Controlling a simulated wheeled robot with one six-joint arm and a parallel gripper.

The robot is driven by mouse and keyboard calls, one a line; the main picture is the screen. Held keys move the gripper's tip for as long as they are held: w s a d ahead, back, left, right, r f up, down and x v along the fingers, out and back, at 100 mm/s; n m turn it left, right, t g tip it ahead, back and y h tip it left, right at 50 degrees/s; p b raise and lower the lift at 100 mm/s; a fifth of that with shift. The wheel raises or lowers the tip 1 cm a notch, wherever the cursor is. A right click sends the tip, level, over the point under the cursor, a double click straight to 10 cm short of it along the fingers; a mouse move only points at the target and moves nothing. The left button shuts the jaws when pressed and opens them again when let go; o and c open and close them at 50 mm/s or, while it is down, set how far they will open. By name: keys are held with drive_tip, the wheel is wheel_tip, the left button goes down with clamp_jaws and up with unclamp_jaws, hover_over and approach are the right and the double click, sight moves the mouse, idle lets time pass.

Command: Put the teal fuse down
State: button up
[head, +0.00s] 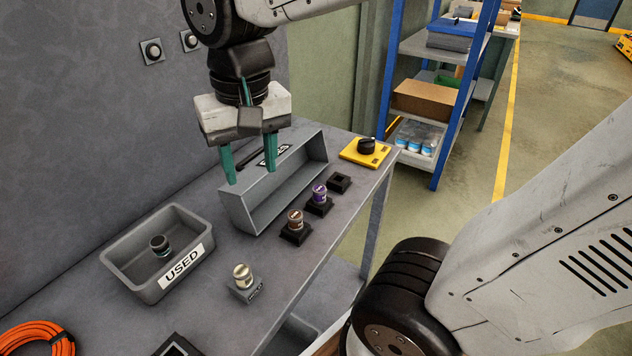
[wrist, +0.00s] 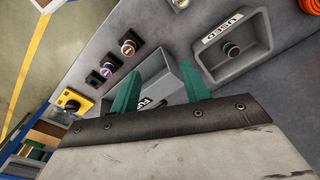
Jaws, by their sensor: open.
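A dark fuse with a teal band (head: 160,245) stands inside the grey bin labelled USED (head: 122,270), apart from my gripper. It also shows in the wrist view (wrist: 231,50), with its dark top towards the camera. My gripper (head: 251,174) has teal fingers, spread apart with nothing between them. It is above the back-left part of a second grey tray (head: 240,212), to the right of the USED bin in the head view. In the wrist view the open fingers (wrist: 160,78) reach over that tray, whose label is partly hidden.
A brown fuse (head: 295,219) and a purple fuse (head: 319,194) stand in black sockets; another socket (head: 339,183) is empty. A cream fuse (head: 242,275) stands on a grey holder. A yellow plate with a black knob (head: 365,153) is at the bench's far end.

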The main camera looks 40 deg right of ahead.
drive_tip(key=s+d+f+n, duration=0.2)
drive_tip(key=s+d, duration=0.3)
drive_tip(key=s, duration=0.4)
drive_tip(key=shift+d, duration=0.15)
drive_tip(key=shift+t, duration=0.3)
